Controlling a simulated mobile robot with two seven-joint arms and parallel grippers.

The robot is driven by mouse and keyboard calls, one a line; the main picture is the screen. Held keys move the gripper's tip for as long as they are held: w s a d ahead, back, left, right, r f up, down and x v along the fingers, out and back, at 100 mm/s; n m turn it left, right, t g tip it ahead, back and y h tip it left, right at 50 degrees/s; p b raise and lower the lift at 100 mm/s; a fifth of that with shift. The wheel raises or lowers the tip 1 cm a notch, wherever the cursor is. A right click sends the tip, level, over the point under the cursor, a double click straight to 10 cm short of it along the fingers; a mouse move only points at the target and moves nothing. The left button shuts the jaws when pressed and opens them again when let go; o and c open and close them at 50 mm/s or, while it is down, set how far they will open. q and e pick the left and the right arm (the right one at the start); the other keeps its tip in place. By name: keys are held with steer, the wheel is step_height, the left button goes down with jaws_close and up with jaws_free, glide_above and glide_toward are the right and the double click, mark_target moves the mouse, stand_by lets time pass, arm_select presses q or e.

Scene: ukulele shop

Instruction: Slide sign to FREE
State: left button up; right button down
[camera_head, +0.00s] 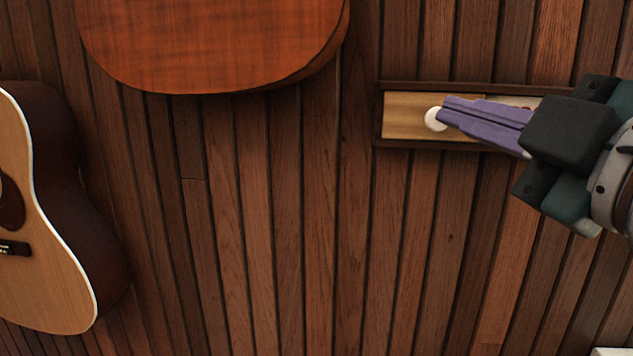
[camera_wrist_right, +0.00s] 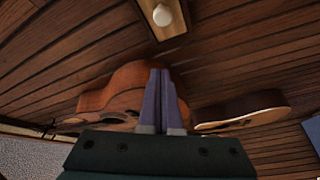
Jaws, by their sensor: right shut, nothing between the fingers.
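The sign (camera_head: 403,115) is a light wooden panel in a dark frame (camera_head: 425,86) on the plank wall, at the upper right of the head view. A round white knob (camera_head: 432,119) sticks out of it and also shows in the right wrist view (camera_wrist_right: 162,15). My right gripper (camera_head: 444,109) is shut and empty, with its purple fingertips at the knob's right side. I cannot tell whether they touch it. The gripper hides much of the sign's right part, where a bit of red shows, and no lettering can be read. My left gripper is not in view.
A reddish-brown guitar body (camera_head: 215,40) hangs at the top, left of the sign. A light-topped guitar (camera_head: 50,220) hangs at the far left. The plank wall (camera_head: 330,230) between and below them is bare.

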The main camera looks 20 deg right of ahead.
mark_target(432, 113)
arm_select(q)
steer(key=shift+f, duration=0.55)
arm_select(e)
steer(key=shift+f+t, duration=0.1)
steer(key=shift+t, duration=0.2)
steer(key=shift+w, duration=0.1)
steer(key=w+d, duration=0.1)
steer(key=w, duration=0.2)
steer(key=w+d+p, duration=0.1)
steer(key=w, duration=0.2)
steer(key=w+d, duration=0.1)
steer(key=w, duration=0.1)
steer(key=shift+w+p, duration=0.4)
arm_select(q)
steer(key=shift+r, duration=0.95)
arm_select(e)
steer(key=shift+s+d+f, duration=0.2)
steer(key=shift+s+d, duration=0.05)
steer(key=shift+d, duration=0.3)
